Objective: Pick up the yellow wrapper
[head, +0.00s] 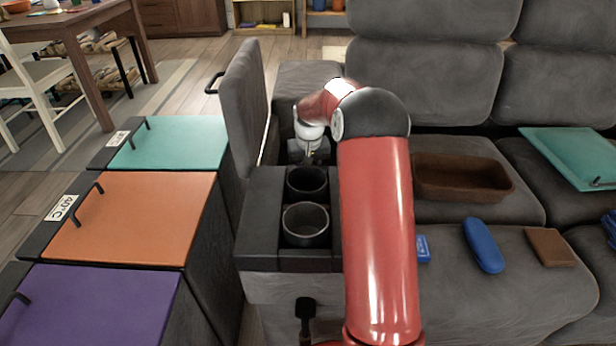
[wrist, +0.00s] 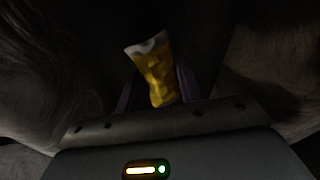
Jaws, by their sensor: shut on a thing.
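The yellow wrapper (wrist: 157,76) shows in the wrist view, crumpled, with a white upper end. It stands between the two purple fingers of my gripper (wrist: 155,88), which are shut on it. In the head view my gripper (head: 313,155) reaches down into the open storage compartment of the sofa console, behind the cup holders. The wrapper and the fingertips are hidden there by the compartment and my wrist. The wrist view is dark, and I cannot tell whether the wrapper touches the compartment floor.
The raised console lid (head: 249,105) stands just left of my wrist. Two cup holders (head: 306,222) lie in front. A brown basket (head: 460,178), a blue case (head: 483,246) and a brown block (head: 549,247) rest on the sofa. Colored-lid bins (head: 118,222) stand at left.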

